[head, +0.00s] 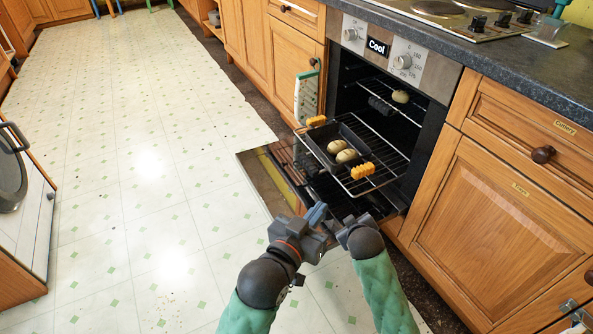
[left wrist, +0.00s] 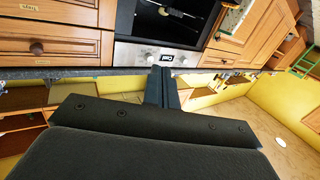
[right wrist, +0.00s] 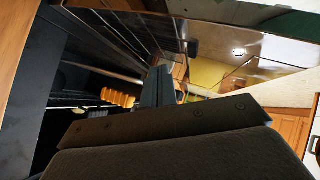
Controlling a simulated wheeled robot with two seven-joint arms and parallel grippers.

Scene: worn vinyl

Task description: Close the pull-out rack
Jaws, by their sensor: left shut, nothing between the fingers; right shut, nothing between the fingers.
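The pull-out rack (head: 385,162) is a wire shelf that sticks out of the open oven (head: 395,85) above the lowered oven door (head: 262,185). Orange-yellow grips sit at its front corners, one on the left (head: 316,121) and one on the right (head: 362,171). A dark tray (head: 322,150) with two pale round items (head: 342,151) rests on it. My left gripper (head: 318,213) is shut and empty, below and in front of the rack, apart from it. My right gripper (right wrist: 160,84) is shut and empty, low near the oven; an orange grip (right wrist: 117,97) shows beside its fingers.
A higher shelf in the oven holds another round item (head: 400,96). A green-edged towel (head: 307,98) hangs left of the oven. Wooden cabinets (head: 480,210) flank it under the dark counter (head: 500,70). The tiled floor (head: 130,170) is clear to the left.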

